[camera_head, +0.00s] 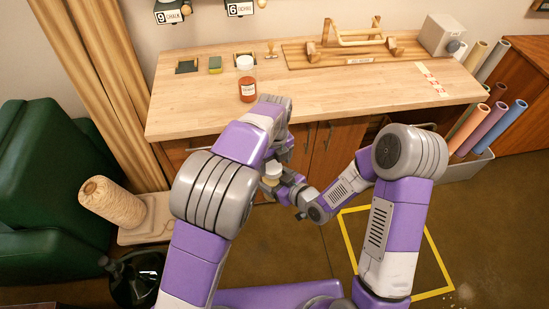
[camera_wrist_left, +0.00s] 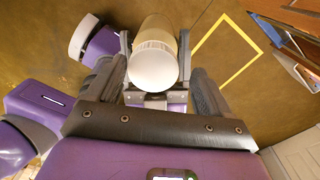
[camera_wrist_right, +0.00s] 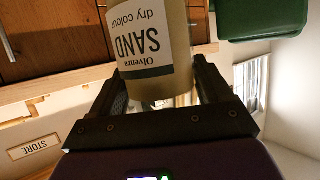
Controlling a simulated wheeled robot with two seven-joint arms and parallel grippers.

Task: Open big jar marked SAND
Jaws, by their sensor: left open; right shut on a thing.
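The SAND jar (camera_wrist_right: 152,40) has a tan body, a label reading "SAND dry colour" and a pale lid (camera_wrist_left: 154,68). It is off the table, in front of the bench. My right gripper (camera_wrist_right: 160,88) is shut on its body. In the head view the jar (camera_head: 272,170) is small and partly hidden by my arms. My left gripper (camera_wrist_left: 160,88) is open, with its fingers on either side of the lid end; I cannot tell whether they touch it. In the head view my left gripper (camera_head: 277,158) is close to the jar and partly hidden.
A red pigment jar (camera_head: 247,88) with a white lid stands on the wooden bench (camera_head: 190,110). A yellow floor outline (camera_head: 435,255) lies at right. A twine spool (camera_head: 112,203) stands at left.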

